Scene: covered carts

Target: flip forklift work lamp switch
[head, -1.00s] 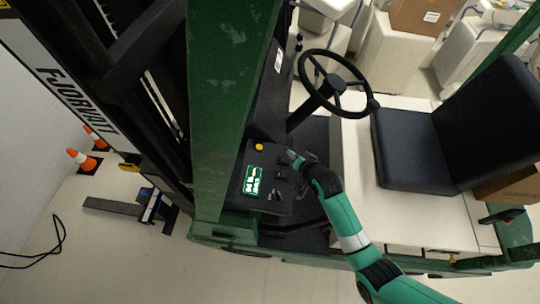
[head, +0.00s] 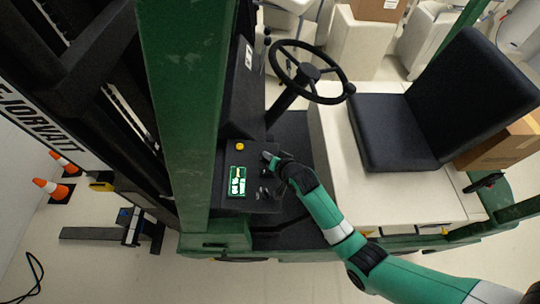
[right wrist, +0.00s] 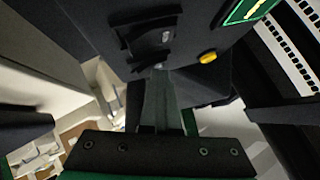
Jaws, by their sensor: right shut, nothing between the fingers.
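The forklift's black control panel (head: 230,206) has a round yellow button (head: 240,146) and a lit green display (head: 237,181). My right gripper (head: 267,157) is at the upper right of the panel, beside the button. In the right wrist view, the shut fingers (right wrist: 160,72) point at a dark rocker switch (right wrist: 152,40) in a raised frame. The tips are very close to its lower edge; I cannot tell whether they touch. No label shows the switch's function. The yellow button also shows in this view (right wrist: 207,57). My left gripper is not in view.
The steering wheel (head: 307,71) rises above and right of the panel. The black seat (head: 395,130) is farther right. A green mast post (head: 190,120) stands close left of the panel. Orange cones (head: 50,189) are on the floor at left.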

